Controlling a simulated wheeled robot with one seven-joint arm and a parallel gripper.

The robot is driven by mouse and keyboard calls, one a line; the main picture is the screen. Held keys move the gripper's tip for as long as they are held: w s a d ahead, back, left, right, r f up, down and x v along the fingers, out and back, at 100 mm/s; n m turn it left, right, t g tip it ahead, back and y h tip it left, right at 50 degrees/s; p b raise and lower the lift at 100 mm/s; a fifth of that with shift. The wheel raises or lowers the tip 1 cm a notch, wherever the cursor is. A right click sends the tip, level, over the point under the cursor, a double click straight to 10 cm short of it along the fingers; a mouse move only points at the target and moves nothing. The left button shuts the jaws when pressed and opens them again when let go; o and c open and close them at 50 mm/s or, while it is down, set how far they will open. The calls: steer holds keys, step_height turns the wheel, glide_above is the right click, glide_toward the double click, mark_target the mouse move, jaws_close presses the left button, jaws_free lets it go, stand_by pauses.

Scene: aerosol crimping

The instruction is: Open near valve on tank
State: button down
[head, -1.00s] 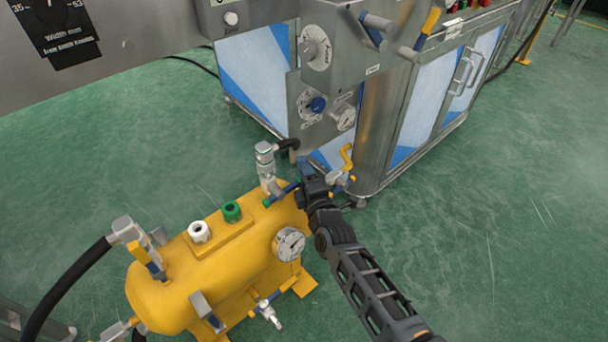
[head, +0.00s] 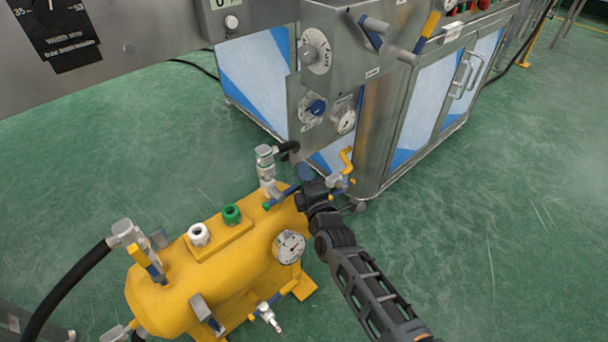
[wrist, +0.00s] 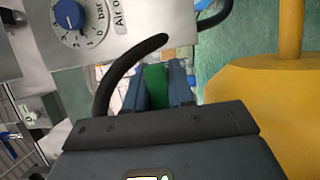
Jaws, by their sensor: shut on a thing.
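The yellow tank (head: 205,275) stands on the floor at lower left in the head view. It also fills the right of the wrist view (wrist: 255,110). At its far right end is a valve with a blue lever (head: 284,196) that has a green tip, beside a metal fitting (head: 266,165). My gripper (head: 304,174) is at this end, close to the lever. In the wrist view my gripper's fingers (wrist: 156,84) are closed on a green piece (wrist: 155,88), which looks like part of the valve's handle. The exact contact is hidden in the head view.
A steel machine with a blue regulator knob (head: 317,107) stands just behind my gripper. A yellow-handled valve (head: 346,162) is right of my gripper. A black hose (wrist: 112,75) curves close to the fingers. A pressure gauge (head: 290,246) faces front. Green floor at right is clear.

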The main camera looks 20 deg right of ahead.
steer(key=s+a+r+n+t+y+b, duration=0.1)
steer(key=a+r+n+t+y, duration=0.2)
steer(key=r+n, duration=0.4)
steer(key=shift+s+a+r+n+t+y, duration=0.35)
steer(key=shift+a+n, duration=0.3)
steer(key=shift+n, duration=2.85)
steer(key=shift+w, duration=0.1)
steer(key=c, duration=1.1)
jaws_free()
steer(key=shift+y, duration=0.25)
steer(key=shift+o, duration=0.2)
steer(key=shift+w+r, duration=0.1)
